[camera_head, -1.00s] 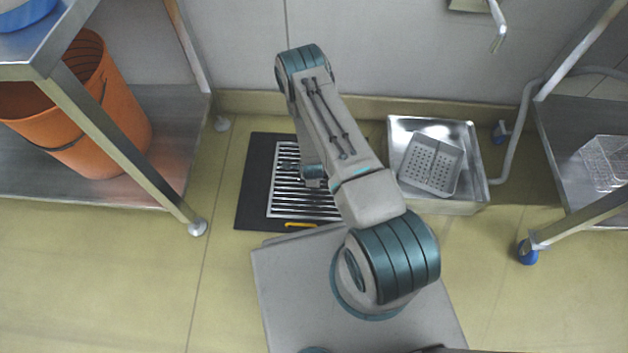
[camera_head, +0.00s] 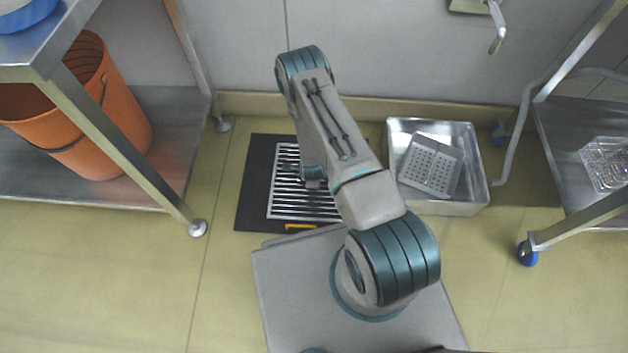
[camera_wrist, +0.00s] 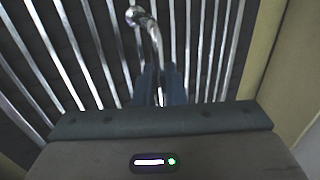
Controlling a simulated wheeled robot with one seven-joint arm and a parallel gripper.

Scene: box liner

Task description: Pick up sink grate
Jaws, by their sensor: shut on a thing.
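The sink grate (camera_head: 285,209) is a panel of silver bars in a dark frame on the floor, left of the middle of the head view. Its bars (camera_wrist: 75,75) fill most of the wrist view. A curved metal handle with a round end (camera_wrist: 136,16) stands over the bars. My gripper (camera_wrist: 161,88) is shut on this handle, with its dark fingers on either side. In the head view my gripper (camera_head: 312,180) is low over the grate, and my arm hides the grate's right part.
A metal tray (camera_head: 473,160) holding a perforated grey container (camera_head: 432,165) is right of the grate. A wheeled rack with a wire basket (camera_head: 606,163) is at the right.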

